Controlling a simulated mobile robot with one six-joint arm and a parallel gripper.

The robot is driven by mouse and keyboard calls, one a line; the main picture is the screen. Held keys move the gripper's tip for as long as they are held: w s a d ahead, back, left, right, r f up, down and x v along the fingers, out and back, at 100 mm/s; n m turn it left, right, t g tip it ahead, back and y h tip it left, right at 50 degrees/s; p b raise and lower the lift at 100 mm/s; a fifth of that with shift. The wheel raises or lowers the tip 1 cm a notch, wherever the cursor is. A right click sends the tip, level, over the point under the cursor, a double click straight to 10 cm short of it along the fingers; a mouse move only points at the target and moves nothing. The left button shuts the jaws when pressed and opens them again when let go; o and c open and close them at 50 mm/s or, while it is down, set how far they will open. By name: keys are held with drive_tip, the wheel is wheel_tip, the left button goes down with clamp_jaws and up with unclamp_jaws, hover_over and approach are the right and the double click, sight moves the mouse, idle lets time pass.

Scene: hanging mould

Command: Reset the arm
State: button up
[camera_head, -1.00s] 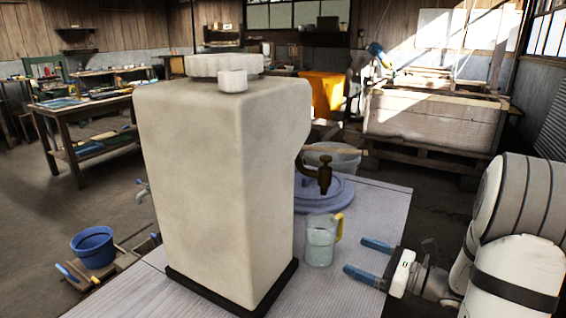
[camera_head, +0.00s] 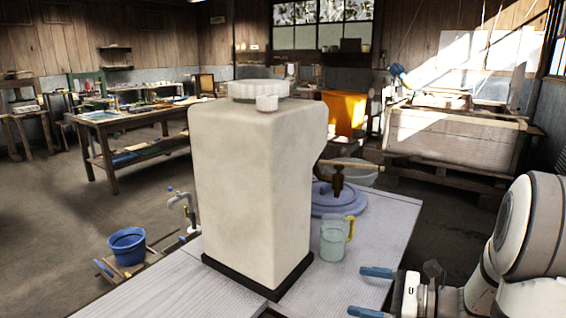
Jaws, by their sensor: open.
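My gripper (camera_head: 375,293) is at the lower right in the head view, beside the right side of the table. Its two blue-tipped fingers point left and stand apart, with nothing between them. My white and grey arm fills the lower right corner. A large cream container (camera_head: 252,185) with a round lid (camera_head: 258,90) stands upright on a black base (camera_head: 272,285) on the table (camera_head: 385,235). The gripper is to the right of the container and apart from it.
A clear jug (camera_head: 332,240) with a yellow handle stands right of the container. Behind it are a lilac disc-shaped lid (camera_head: 340,203) and a brass tap (camera_head: 338,180). A blue bucket (camera_head: 127,246) is at the lower left. A workbench (camera_head: 135,130) and a large wooden crate (camera_head: 455,140) stand further back.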

drive_tip(key=s+a+r+n+g+h+p, duration=0.65)
drive_tip(key=s+r+n+g+p, duration=0.2)
drive_tip(key=s+n, duration=0.35)
drive_tip(key=s+d+r+n+t+h+p, duration=0.3)
drive_tip(key=r+n+h+p, duration=0.4)
drive_tip(key=r+n+h, duration=0.1)
drive_tip(key=shift+s+d+r+n+t+p, duration=0.15)
drive_tip(key=shift+s+r+n+t+p, duration=0.2)
drive_tip(key=shift+r+n, duration=0.45)
drive_tip(key=shift+f, duration=0.2)
drive_tip(key=shift+c, duration=0.4)
